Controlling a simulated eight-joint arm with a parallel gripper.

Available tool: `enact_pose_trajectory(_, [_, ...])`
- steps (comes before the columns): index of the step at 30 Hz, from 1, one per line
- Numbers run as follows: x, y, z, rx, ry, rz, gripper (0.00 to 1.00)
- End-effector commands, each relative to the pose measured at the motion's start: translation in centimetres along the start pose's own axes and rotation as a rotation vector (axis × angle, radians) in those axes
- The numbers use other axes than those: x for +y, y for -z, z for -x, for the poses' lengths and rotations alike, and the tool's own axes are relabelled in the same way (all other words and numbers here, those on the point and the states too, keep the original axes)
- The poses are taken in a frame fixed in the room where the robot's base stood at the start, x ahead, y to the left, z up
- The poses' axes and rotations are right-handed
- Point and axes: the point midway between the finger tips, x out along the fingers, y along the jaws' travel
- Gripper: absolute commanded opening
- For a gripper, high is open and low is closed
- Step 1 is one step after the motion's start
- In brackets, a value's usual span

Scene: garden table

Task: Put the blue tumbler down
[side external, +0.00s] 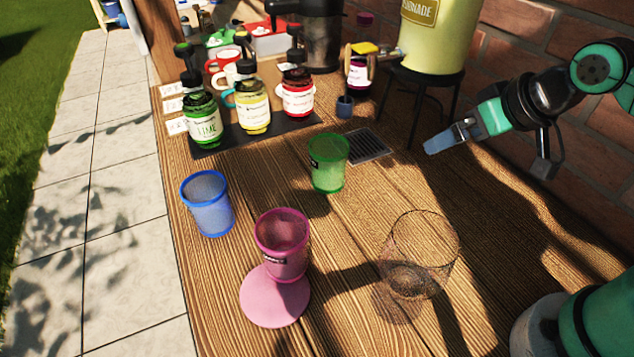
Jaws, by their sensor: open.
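The blue tumbler (207,206) stands upright on the wooden table near its left edge. Nothing is touching it. My gripper (430,147) is at the right, well away from the tumbler, near the drinks dispenser's stand. It is open, and I see nothing held in it.
A pink tumbler (283,252) stands on a pink coaster (262,306). A green tumbler (328,170) stands beside a drain grate (368,147). A clear glass (420,260) is at the right. Syrup bottles stand on a dark mat (215,147) behind. A lemonade dispenser (432,40) stands by the brick wall.

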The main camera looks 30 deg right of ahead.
Motion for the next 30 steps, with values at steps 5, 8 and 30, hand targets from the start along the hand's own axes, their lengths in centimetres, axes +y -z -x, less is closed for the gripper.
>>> enact_pose_trajectory(5, [-2.8,2.3,-0.7,-0.033,0.116,-0.232,1.0])
enact_pose_trajectory(8, [-5.6,4.3,-1.8,-0.092,0.221,-0.458,1.0])
enact_pose_trajectory(30, [-26.1,7.1,-12.3,-1.134,0.485,-1.817,1.0])
